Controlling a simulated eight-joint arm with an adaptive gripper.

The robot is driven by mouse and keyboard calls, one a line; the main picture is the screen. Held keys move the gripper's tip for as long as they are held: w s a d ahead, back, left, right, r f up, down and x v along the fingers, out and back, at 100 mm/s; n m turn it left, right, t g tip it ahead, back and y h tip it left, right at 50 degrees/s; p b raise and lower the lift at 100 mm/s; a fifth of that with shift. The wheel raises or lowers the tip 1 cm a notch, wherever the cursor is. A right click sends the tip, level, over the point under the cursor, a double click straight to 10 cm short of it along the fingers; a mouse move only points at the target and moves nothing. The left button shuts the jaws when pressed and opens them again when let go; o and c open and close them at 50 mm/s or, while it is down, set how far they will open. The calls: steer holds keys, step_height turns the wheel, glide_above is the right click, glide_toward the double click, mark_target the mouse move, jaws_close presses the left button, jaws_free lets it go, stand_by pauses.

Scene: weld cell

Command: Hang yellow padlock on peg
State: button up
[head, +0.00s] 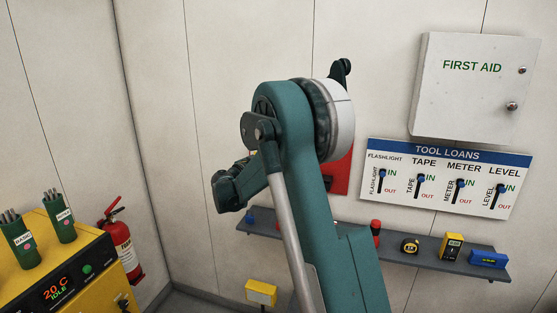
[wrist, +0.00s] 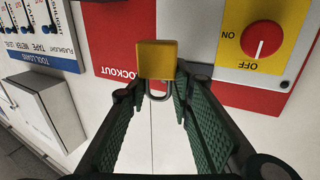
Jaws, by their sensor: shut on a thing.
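The yellow padlock (wrist: 157,59) is between the fingertips of my gripper (wrist: 162,77) in the wrist view. My gripper is shut on it, and its grey shackle shows below the body in the picture. Behind it is the red lockout board (wrist: 122,35), its lettering upside down in this view. I cannot make out a peg; the padlock and fingers cover part of the board. In the head view a part of the red board (head: 341,176) shows behind my arm. The padlock and my fingertips are hidden there.
A yellow switch panel with a red knob (wrist: 262,41) adjoins the lockout board. In the head view, a grey shelf (head: 400,257) holds a tape, a meter and a level below the tool loans board (head: 447,154). A first aid cabinet (head: 470,95) hangs above.

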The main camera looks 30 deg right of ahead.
steer(key=shift+w+d+f+p, duration=0.1)
steer(key=shift+w+d+p, duration=0.2)
steer(key=shift+w+d, duration=0.75)
steer(key=shift+w+d+f+b, duration=0.15)
steer(key=shift+d+f+b, duration=0.05)
steer(key=shift+d+b, duration=0.1)
steer(key=shift+w+f, duration=0.1)
steer(key=shift+w+d+f+b, duration=0.1)
steer(key=shift+d+f+b, duration=0.1)
steer(key=shift+b, duration=0.2)
steer(key=shift+c, duration=0.6)
steer(key=shift+c, duration=0.5)
steer(key=shift+o, duration=0.2)
steer(key=shift+d, duration=0.1)
